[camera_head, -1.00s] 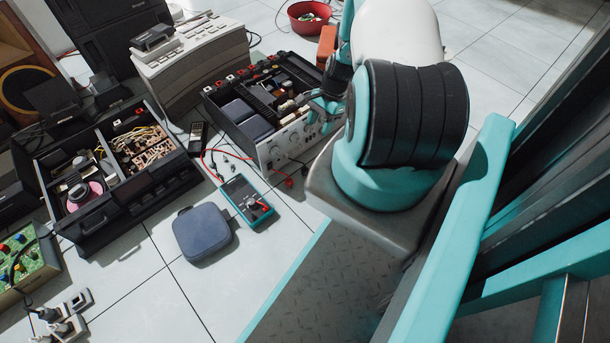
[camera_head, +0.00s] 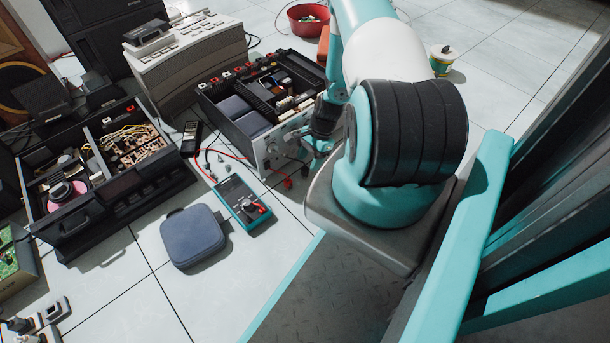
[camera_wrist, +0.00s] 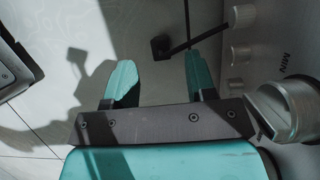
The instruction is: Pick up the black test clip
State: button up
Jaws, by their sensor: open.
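In the wrist view a small black piece, apparently the black test clip (camera_wrist: 160,47), lies on the pale floor. A thin dark strip runs from it toward the knobs of the front panel. My gripper (camera_wrist: 160,76) is open, with its two teal fingertips apart and nothing between them. The clip lies just beyond the fingertips, between their lines; I cannot tell the height gap. In the head view my gripper (camera_head: 318,150) is beside the open device's front panel, partly hidden by my arm. The clip is hard to make out there.
The open grey device (camera_head: 270,155) stands close beside my gripper; its knobs (camera_wrist: 240,52) are near the right finger. A red clip (camera_head: 288,182), a multimeter (camera_head: 243,203) and a blue case (camera_head: 193,236) lie on the floor.

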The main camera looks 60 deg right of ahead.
jog(key=b+x, duration=0.2)
jog(key=x, duration=0.2)
jog(key=shift+w+a+f+b, duration=0.1)
jog(key=shift+a+f+b, duration=0.05)
jog(key=shift+b, duration=0.25)
jog(key=c, duration=0.9)
notch_tip(320, 180, up, 21)
jog(key=p, duration=1.2)
notch_tip(320, 180, up, 6)
jog(key=p, duration=0.7)
send_over(305, 168)
jog(key=shift+a, duration=0.1)
